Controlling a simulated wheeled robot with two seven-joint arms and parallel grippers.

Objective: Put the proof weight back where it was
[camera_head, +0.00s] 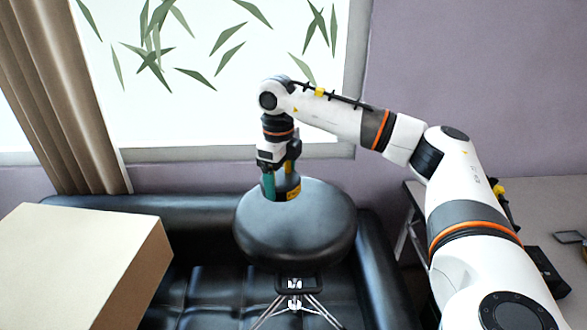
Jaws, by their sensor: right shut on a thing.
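My right gripper (280,184) reaches down from above to the round black stool seat (300,225) in the middle of the view. It is shut on a small dark object with a yellow band (292,187), which I take to be the proof weight. The fingers, one of them teal, hide part of it. The weight is at the seat's far left part; I cannot tell whether it touches the seat or is just above it. My left gripper is not in view.
A black leather sofa (205,285) is behind and beneath the stool. A large tan box (75,265) fills the lower left. A grey table (545,195) with dark items is at the right. A window and a brown curtain (55,95) are behind. The rest of the seat is bare.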

